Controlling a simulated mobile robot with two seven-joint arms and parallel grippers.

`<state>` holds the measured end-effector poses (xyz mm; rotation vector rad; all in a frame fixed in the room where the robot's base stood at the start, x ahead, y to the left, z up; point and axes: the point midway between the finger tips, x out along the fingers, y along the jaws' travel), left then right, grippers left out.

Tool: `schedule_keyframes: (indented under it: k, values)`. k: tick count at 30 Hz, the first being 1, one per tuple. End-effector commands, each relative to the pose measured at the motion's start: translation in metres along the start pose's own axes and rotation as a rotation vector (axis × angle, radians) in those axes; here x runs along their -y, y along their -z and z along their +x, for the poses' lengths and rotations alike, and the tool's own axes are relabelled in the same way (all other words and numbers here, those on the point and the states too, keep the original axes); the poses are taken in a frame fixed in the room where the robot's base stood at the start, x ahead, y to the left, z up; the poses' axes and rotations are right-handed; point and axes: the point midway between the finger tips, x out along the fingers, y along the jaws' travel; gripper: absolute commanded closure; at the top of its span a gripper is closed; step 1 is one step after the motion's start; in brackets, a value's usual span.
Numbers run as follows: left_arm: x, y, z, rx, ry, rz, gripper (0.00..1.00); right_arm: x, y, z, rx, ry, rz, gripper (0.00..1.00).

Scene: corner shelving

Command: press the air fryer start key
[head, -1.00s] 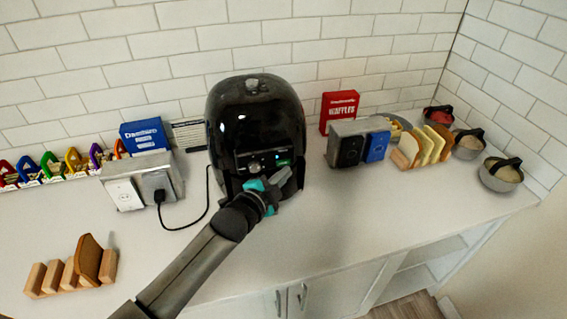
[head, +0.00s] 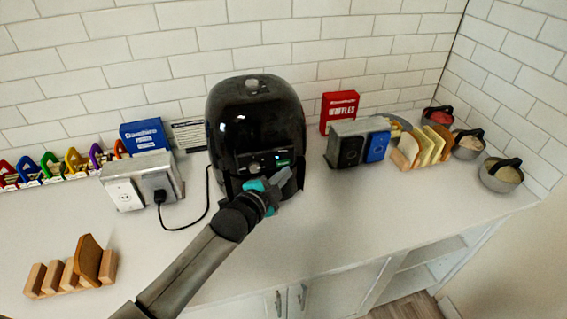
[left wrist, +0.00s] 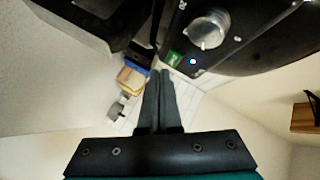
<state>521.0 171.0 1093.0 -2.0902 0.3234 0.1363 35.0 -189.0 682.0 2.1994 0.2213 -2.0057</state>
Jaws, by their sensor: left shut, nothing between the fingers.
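The black air fryer (head: 250,115) stands upright on the counter against the tiled wall. Its front panel has a knob, a small lit blue light and a green key (head: 284,161). In the left wrist view the green key (left wrist: 174,58) lies beside the blue light and the silver knob (left wrist: 209,29). My left gripper (head: 290,177) is shut and empty, just in front of and below the panel. In the left wrist view its fingertips (left wrist: 160,73) appear close to the green key; I cannot tell whether they touch. My right gripper is not in view.
A metal outlet box (head: 140,182) with a plugged black cord stands left of the fryer. A red waffle box (head: 339,111) and a second metal box (head: 345,128) stand right. A toast rack (head: 425,146) and several bowls are farther right. The front counter is mostly clear.

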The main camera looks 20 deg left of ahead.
Motion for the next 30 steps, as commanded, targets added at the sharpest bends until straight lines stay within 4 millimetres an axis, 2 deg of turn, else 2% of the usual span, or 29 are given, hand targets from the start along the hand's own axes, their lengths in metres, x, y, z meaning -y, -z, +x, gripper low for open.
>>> schedule_keyframes:
  k: [30]
  values:
    - [0.0046,-0.0043,0.0061,-0.001,0.000,-0.001,1.00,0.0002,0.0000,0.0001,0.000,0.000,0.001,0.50]
